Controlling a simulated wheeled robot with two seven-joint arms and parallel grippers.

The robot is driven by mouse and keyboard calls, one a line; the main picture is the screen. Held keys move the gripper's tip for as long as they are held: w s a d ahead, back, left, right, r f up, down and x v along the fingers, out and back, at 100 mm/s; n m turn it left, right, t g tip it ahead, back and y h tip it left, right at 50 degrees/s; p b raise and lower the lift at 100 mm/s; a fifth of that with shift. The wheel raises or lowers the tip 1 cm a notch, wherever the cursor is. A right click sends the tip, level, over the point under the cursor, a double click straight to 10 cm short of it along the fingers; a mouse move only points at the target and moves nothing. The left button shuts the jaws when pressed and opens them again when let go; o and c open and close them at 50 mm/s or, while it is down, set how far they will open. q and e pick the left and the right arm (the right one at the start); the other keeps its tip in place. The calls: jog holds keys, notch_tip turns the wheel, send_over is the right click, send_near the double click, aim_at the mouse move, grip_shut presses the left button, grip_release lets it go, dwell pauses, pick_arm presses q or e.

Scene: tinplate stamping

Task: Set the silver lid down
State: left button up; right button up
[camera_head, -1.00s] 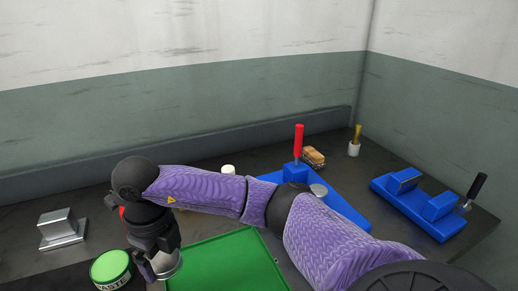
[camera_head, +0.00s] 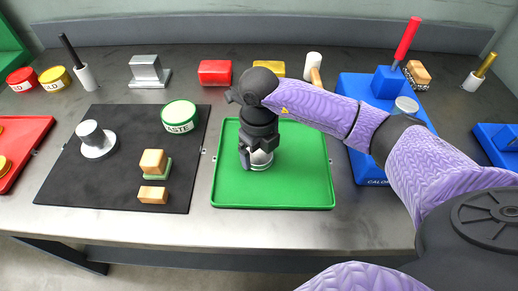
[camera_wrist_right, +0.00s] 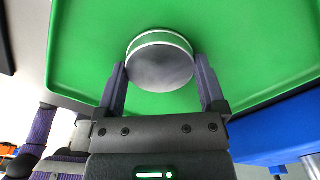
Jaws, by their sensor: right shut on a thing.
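My right gripper (camera_head: 258,160) is over the middle of the green tray (camera_head: 300,195). It is shut on the silver lid (camera_head: 262,158), a round metal piece that shows partly below the fingers in the head view. In the right wrist view the lid (camera_wrist_right: 160,66) sits between the two fingertips (camera_wrist_right: 161,78), with a grey round face and a green and white band along its side. The tray's green floor (camera_wrist_right: 80,50) fills the space behind it. I cannot tell whether the lid touches the tray. My left gripper is not in view.
Left of the tray, a black mat (camera_head: 115,185) holds a green PASTE tin (camera_head: 180,117), a silver knobbed cylinder (camera_head: 97,140) and wooden blocks (camera_head: 153,195). A blue fixture (camera_head: 365,110) stands on the right. Red and yellow blocks (camera_head: 215,72) are behind. The tray around the gripper is clear.

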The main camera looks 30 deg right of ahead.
aim_at(259, 154)
jog(key=shift+f, duration=0.1)
jog(key=o, duration=0.9)
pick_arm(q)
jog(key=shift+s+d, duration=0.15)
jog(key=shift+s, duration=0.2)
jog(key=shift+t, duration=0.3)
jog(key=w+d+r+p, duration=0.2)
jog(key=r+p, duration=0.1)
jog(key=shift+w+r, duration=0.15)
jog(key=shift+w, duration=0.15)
pick_arm(e)
notch_tip(259, 154, up, 12)
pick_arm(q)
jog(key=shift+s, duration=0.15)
